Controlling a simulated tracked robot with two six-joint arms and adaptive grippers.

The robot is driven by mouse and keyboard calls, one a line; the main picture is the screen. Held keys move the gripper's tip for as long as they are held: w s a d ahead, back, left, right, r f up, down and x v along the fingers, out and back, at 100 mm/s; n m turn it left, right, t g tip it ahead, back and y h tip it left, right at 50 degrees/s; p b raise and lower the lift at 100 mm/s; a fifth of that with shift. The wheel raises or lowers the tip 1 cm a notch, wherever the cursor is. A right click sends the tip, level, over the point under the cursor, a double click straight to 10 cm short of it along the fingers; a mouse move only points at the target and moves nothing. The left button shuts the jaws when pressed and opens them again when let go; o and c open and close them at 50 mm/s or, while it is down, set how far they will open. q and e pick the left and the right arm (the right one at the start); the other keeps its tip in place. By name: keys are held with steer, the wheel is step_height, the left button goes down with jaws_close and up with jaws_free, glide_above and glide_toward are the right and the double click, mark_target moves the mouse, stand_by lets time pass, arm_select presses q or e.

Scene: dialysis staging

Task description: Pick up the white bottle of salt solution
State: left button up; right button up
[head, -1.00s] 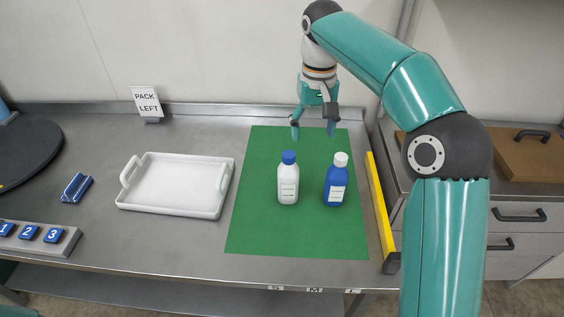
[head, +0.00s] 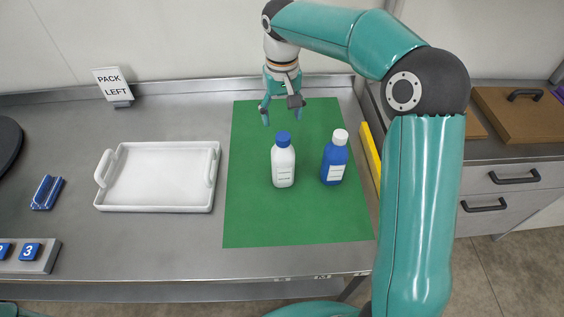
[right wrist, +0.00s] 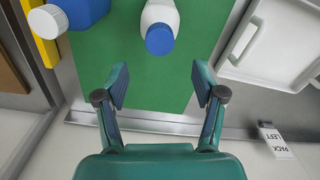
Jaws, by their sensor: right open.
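The white bottle with a blue cap (head: 283,162) stands upright on the green mat (head: 255,222). It also shows in the right wrist view (right wrist: 159,14), cap toward the camera, beyond the fingertips. A blue bottle with a white cap (head: 334,160) stands upright to its right. My right gripper (head: 281,115) is open and empty, above the far part of the mat and behind the white bottle. In the right wrist view its fingers (right wrist: 160,88) are spread apart with nothing between them. My left gripper is not in view.
A white tray (head: 155,208) lies left of the mat. A PACK LEFT sign (head: 112,84) stands at the back. A yellow bar (head: 370,158) runs along the mat's right side. A blue object (head: 47,192) lies at the left.

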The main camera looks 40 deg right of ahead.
mark_target(283, 135)
step_height(283, 135, down, 2)
steer(key=shift+f, duration=0.2)
steer(key=shift+s+f, duration=0.2)
steer(key=shift+f, duration=0.55)
step_height(283, 135, down, 4)
steer(key=shift+s+a+f+p, duration=0.1)
steer(key=shift+s+p, duration=0.05)
steer(key=shift+p, duration=0.45)
steer(key=shift+c, duration=0.3)
jaws_close()
